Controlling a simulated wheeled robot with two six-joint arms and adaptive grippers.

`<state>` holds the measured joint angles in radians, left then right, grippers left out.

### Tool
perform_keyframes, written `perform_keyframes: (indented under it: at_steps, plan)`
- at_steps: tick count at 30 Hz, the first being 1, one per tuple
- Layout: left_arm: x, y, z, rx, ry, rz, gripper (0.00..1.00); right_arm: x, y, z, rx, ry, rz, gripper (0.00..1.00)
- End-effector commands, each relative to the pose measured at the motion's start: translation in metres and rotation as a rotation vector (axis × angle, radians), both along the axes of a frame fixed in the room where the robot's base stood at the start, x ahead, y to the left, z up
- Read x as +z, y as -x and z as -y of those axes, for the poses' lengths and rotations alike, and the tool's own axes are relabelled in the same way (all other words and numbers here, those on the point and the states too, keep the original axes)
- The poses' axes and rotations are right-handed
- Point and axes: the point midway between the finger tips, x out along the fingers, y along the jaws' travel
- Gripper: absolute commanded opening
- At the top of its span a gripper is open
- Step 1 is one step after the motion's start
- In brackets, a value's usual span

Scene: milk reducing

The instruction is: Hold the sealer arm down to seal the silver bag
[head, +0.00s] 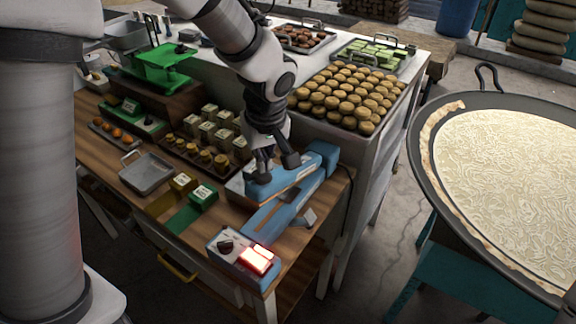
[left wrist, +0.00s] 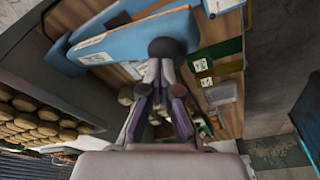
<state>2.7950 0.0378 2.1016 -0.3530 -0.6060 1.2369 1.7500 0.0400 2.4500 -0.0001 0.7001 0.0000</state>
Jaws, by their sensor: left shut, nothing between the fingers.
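The blue sealer (head: 268,216) lies along the table's right side, with a glowing red switch (head: 256,259) at its near end. Its upper blue arm (head: 285,178) shows beside my gripper, and a blue bar of the sealer (left wrist: 125,38) crosses the top of the left wrist view. My left gripper (head: 275,170) points down over the sealer arm, shut and empty. In the left wrist view a dark rounded part (left wrist: 166,48) sits at its fingertips; contact is unclear. A small grey piece (head: 309,217) shows at the sealer's right side; I cannot tell whether it is the silver bag.
A grey tray (head: 147,173), small labelled boxes (head: 203,196) and a green scale (head: 163,64) stand left of the sealer. A tray of round brown pieces (head: 345,99) is behind. A large round pan (head: 415,150) stands at right, across open floor.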

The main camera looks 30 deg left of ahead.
Motion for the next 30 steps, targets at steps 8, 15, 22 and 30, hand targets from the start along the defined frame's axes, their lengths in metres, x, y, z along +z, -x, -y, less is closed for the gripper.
perform_keyframes:
  at_steps: [8,15,22,30]
  plan:
    - [-0.015,0.007,-0.001,-0.001,0.000,0.000,0.00,-0.015,0.000,0.000,0.000,0.000,0.000,0.40]
    - [-0.025,0.013,-0.001,-0.001,0.000,0.000,0.00,-0.026,0.000,0.000,0.000,0.000,0.000,0.40]
    - [-0.025,0.015,-0.001,-0.001,0.000,0.000,0.00,-0.026,0.000,0.000,0.000,0.000,0.000,0.40]
    - [-0.030,0.016,-0.001,0.000,0.000,0.000,0.00,-0.030,0.000,0.000,0.000,0.000,0.000,0.40]
